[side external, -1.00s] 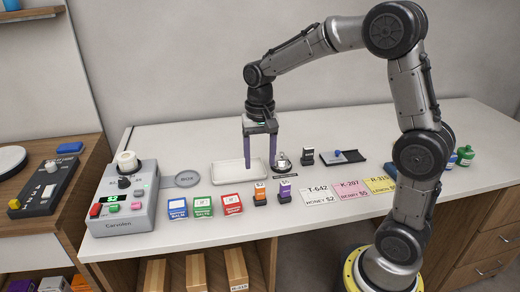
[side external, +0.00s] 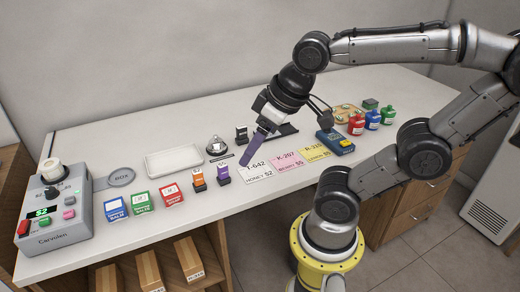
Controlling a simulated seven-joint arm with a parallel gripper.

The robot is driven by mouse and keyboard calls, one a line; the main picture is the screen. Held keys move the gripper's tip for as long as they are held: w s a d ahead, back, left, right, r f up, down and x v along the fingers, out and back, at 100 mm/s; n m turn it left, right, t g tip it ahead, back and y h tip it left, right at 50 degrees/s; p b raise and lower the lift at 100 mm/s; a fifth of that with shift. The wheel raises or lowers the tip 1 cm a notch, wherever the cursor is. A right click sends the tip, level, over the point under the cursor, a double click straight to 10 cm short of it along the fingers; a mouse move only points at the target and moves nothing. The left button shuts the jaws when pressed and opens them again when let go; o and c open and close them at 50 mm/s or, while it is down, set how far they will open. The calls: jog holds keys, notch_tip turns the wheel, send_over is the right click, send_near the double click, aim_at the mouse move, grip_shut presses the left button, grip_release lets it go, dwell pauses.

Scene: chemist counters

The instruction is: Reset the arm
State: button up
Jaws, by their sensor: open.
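My gripper (side external: 248,155) hangs tilted down and to the left over the counter (side external: 235,120), near the label cards. Its purple fingers overlap in this view, so the gap between them is hidden; the gripper is open, and I see nothing held. Its tips appear in front of the pale T-642 card (side external: 258,170), with the pink K-207 card (side external: 288,160) and yellow R-210 card (side external: 317,149) to the right. I cannot tell the exact height of the tips above the counter.
A grey machine (side external: 58,205) stands at the left end. Green (side external: 142,199), blue (side external: 115,208) and red (side external: 173,194) boxes line the front, beside orange and purple stamps. A white tray (side external: 174,161) is behind. A blue device (side external: 335,141) and several bottles are at right.

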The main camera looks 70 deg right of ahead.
jog(key=shift+s+a+f+n, duration=0.1)
jog(key=shift+s+f+n, duration=0.25)
jog(key=shift+s, duration=0.35)
